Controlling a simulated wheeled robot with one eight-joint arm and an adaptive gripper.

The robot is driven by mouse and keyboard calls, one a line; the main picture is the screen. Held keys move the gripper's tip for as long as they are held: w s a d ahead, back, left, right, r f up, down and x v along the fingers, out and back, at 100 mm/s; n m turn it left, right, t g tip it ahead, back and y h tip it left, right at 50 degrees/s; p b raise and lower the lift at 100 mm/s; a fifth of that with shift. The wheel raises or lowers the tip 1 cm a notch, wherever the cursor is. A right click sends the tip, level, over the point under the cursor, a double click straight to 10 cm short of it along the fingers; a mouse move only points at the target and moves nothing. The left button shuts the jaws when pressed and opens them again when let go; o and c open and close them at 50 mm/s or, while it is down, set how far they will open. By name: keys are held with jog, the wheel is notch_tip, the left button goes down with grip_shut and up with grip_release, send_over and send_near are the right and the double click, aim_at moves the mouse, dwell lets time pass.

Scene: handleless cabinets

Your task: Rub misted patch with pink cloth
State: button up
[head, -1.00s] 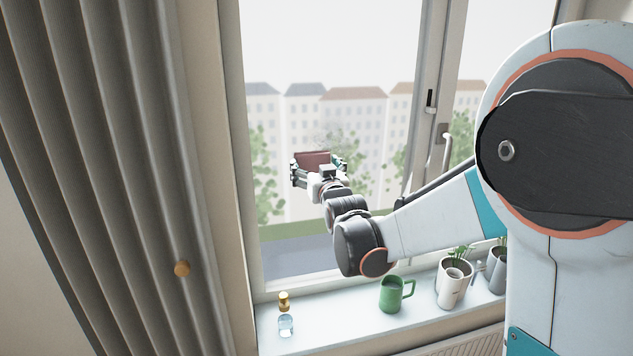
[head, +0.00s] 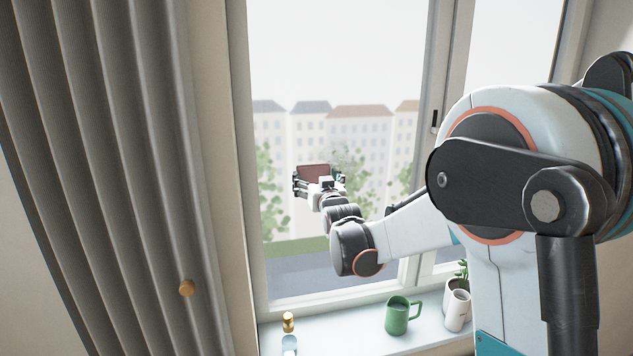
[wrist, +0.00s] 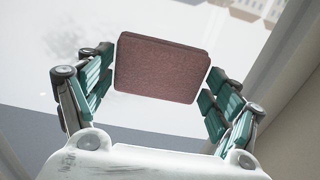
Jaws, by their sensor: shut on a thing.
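The pink cloth (wrist: 162,68), a dull reddish-pink flat pad, is held between the two teal-padded fingers of my gripper (wrist: 160,85) in the wrist view. In the head view my gripper (head: 318,181) holds the cloth (head: 313,171) up in front of the window pane. The misted patch (head: 347,158) is a faint grey speckled area on the glass, just right of and above the cloth. In the wrist view a faint grey smudge (wrist: 62,40) shows left of the cloth. I cannot tell whether the cloth touches the glass.
A ribbed grey curtain (head: 110,180) with a brass knob (head: 186,288) stands left of the window. The window's upright frame (head: 436,90) is to the right.

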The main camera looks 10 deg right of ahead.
aim_at(315, 169)
jog(key=shift+w, duration=0.9)
dwell(0.6)
jog(key=shift+r, duration=0.1)
jog(key=shift+s+r+p, duration=0.1)
jog(key=shift+r+p, duration=0.45)
jog(key=shift+r, duration=0.65)
jog(key=shift+r+p, duration=1.3)
jog(key=shift+r, duration=1.2)
jog(key=shift+s+f, duration=0.2)
jog(key=shift+s, duration=0.2)
jog(key=shift+s+b, duration=0.3)
jog(key=shift+s, duration=2.05)
jog(key=shift+r, duration=0.1)
